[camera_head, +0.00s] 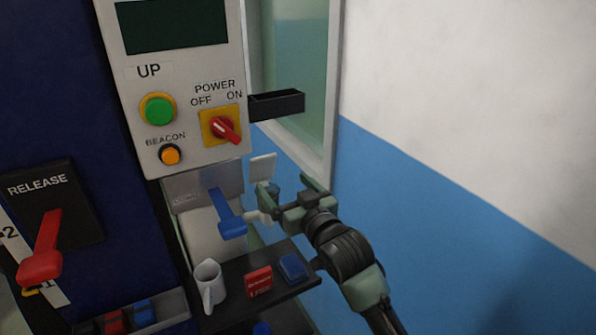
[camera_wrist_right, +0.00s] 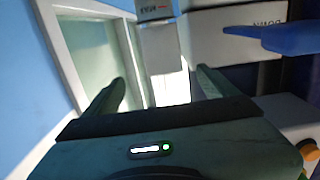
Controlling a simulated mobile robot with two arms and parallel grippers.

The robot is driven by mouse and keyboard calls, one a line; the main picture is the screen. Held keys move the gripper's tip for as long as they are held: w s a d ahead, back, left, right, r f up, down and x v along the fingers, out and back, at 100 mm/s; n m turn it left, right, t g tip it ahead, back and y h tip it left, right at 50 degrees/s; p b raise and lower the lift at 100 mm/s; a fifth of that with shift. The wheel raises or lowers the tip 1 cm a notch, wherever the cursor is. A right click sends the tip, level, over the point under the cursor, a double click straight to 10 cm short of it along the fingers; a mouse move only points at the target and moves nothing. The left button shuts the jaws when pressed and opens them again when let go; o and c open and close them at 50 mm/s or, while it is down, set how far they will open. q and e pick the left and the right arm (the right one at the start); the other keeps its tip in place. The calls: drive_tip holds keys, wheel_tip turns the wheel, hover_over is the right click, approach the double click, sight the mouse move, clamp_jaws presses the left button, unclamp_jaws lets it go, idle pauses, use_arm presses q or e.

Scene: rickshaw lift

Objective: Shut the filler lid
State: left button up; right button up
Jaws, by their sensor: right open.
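A small pale flap (camera_head: 262,168), which looks like the filler lid, stands raised beside the grey panel with the blue lever (camera_head: 230,212). My right gripper (camera_head: 286,188) is open just in front of it and to its right, and looks empty. In the right wrist view a pale upright plate (camera_wrist_right: 166,62) shows beyond the gap between the two open fingers of my right gripper (camera_wrist_right: 160,84). I cannot tell whether either finger touches it. The filler opening is hidden or too small to make out. My left gripper is not in view.
A dark shelf (camera_head: 235,318) below holds a white mug (camera_head: 208,284), a red box (camera_head: 258,281) and a blue item (camera_head: 292,267). A control box (camera_head: 190,110) with buttons and a red switch is above. A dark bracket (camera_head: 277,105) juts right. The blue-white wall (camera_head: 450,180) is at right.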

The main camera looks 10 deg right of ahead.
sight(264, 161)
drive_tip(key=x, duration=0.2)
drive_tip(key=r+p+x, duration=0.1)
drive_tip(key=x, duration=0.4)
drive_tip(key=shift+w+a+r, duration=0.3)
drive_tip(key=shift+a+r, duration=0.05)
drive_tip(key=shift+r, duration=0.05)
drive_tip(key=shift+w+a+f+p, duration=0.1)
drive_tip(key=shift+w+a+p, duration=0.15)
drive_tip(key=shift+w, duration=0.3)
drive_tip(key=shift+d, duration=0.1)
drive_tip(key=shift+f, duration=0.1)
clamp_jaws()
